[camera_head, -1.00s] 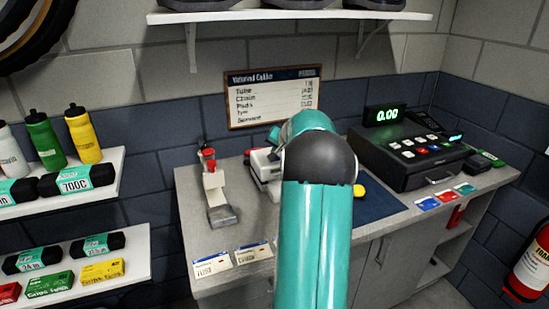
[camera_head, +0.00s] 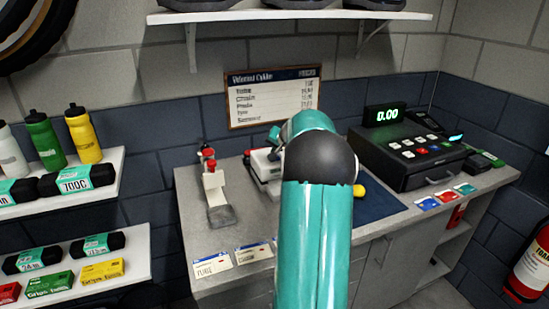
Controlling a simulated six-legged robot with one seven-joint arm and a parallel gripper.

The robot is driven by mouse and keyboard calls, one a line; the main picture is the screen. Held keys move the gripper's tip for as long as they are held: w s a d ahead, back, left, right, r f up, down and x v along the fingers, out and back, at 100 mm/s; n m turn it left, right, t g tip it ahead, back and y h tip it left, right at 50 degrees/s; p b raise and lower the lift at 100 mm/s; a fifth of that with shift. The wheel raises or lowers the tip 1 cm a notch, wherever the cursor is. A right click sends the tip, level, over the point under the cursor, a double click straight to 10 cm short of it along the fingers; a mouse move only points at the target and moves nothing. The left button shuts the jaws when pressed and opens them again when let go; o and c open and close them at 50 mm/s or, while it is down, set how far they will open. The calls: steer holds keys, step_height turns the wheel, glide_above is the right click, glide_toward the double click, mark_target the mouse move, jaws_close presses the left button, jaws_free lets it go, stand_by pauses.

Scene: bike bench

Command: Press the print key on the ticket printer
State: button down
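The ticket printer seems to be the pale machine (camera_head: 264,165) on the counter, mostly hidden behind my arm; I cannot make out its print key. My teal and dark grey arm rises in the middle of the view and covers the counter behind it. The gripper fingers are hidden behind the arm, so I cannot tell whether they are open or shut, or how close they are to the printer.
The grey counter (camera_head: 200,244) holds a red and white stand device (camera_head: 214,190) at left. A black cash register (camera_head: 415,155) with a green display stands at right. A blue mat (camera_head: 381,204) and a yellow-ended object (camera_head: 360,191) lie beside my arm. Shelves with bottles (camera_head: 84,135) stand at left.

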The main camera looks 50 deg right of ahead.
steer(key=shift+f, duration=0.1)
steer(key=shift+f, duration=0.5)
stand_by(0.6)
steer(key=shift+r, duration=0.6)
steer(key=shift+r, duration=3)
